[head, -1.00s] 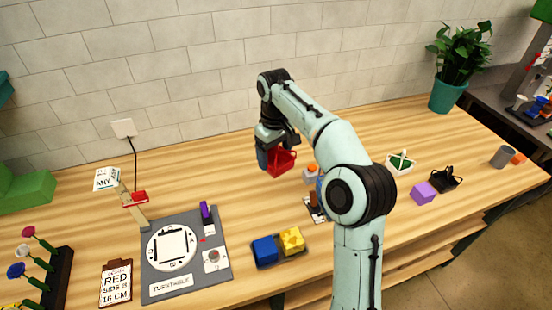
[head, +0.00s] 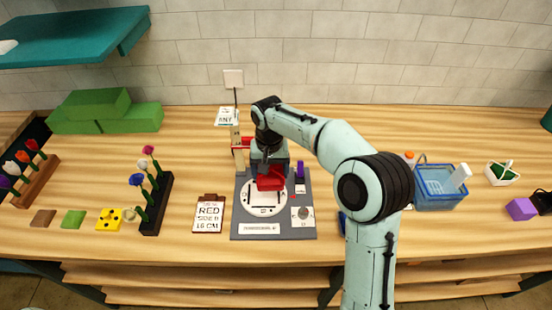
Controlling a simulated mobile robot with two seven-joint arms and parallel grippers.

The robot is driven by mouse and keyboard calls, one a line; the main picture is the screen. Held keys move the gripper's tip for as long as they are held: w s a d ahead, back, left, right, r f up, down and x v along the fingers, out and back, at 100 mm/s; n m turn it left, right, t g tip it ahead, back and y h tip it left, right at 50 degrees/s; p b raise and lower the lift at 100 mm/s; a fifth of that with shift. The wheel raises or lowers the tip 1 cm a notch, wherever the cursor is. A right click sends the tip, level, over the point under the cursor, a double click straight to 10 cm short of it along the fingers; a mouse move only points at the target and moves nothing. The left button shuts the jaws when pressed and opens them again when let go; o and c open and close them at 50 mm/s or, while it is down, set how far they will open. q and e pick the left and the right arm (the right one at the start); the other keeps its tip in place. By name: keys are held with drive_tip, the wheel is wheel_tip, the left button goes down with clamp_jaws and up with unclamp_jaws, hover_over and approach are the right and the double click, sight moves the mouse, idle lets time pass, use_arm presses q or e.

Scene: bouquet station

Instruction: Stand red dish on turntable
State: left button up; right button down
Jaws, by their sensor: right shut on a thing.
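The red dish (head: 270,182) is held by my right gripper (head: 270,170), which is shut on it. The dish is over the back part of the white round turntable (head: 252,207), set in a grey base (head: 240,222). I cannot tell whether the dish touches the turntable. A black square outline on the turntable shows partly in front of the dish. My left gripper is not in view.
A clipboard reading RED, SIDE B, 16 CM (head: 209,214) lies left of the base. A purple piece (head: 300,170) and a dial (head: 302,213) sit on the base's right side. A flower rack (head: 155,215) stands left. A blue basket (head: 440,190) stands right.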

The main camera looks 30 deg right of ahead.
sight(263, 181)
drive_tip(key=shift+w+a+f, duration=0.1)
drive_tip(key=shift+a+f, duration=0.15)
drive_tip(key=shift+a, duration=0.3)
drive_tip(key=shift+w+a+f, duration=0.1)
drive_tip(key=shift+a+f, duration=0.1)
drive_tip(key=shift+a, duration=0.35)
drive_tip(key=shift+d+f+b, duration=0.1)
drive_tip(key=shift+f+b, duration=0.2)
drive_tip(key=shift+f, duration=0.25)
drive_tip(key=shift+f+b, duration=0.75)
drive_tip(key=shift+f, duration=0.6)
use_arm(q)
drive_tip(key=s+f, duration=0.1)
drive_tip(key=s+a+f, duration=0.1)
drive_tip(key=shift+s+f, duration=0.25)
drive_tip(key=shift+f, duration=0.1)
use_arm(e)
drive_tip(key=shift+f, duration=0.15)
drive_tip(key=shift+f, duration=0.1)
unclamp_jaws()
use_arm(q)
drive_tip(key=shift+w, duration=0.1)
